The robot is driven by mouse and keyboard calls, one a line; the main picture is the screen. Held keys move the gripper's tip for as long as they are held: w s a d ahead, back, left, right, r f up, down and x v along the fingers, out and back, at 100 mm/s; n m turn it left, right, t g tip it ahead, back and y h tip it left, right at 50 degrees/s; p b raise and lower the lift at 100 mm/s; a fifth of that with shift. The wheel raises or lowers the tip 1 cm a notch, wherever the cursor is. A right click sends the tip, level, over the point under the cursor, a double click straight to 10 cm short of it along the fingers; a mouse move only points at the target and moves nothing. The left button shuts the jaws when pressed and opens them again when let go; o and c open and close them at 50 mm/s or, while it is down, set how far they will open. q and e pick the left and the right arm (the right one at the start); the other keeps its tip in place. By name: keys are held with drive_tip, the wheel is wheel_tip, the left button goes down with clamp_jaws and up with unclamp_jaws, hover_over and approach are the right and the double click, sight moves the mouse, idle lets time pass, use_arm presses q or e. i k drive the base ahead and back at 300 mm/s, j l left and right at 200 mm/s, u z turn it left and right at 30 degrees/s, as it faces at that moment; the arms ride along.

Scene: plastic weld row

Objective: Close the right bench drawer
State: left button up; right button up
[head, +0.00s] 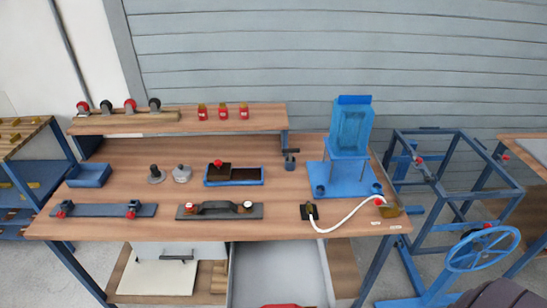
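The right bench drawer (280,268) is pulled out from under the wooden workbench (300,228). Its pale grey inside shows below the bench's front edge, and its near end is cut off by the picture's bottom edge. A red piece (281,306) shows at that bottom edge; I cannot tell whether it lies in the drawer or belongs to its front. Neither gripper's fingers show. A dark rounded shape at the bottom right corner may be part of my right arm.
A blue frame with a handwheel (482,248) stands at the right. A white hose (345,219) lies on the bench.

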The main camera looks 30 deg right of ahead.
sight(261, 272)
drive_tip(key=k+z, duration=0.15)
drive_tip(key=z, duration=0.3)
drive_tip(key=k+z, duration=0.2)
drive_tip(key=z, duration=0.25)
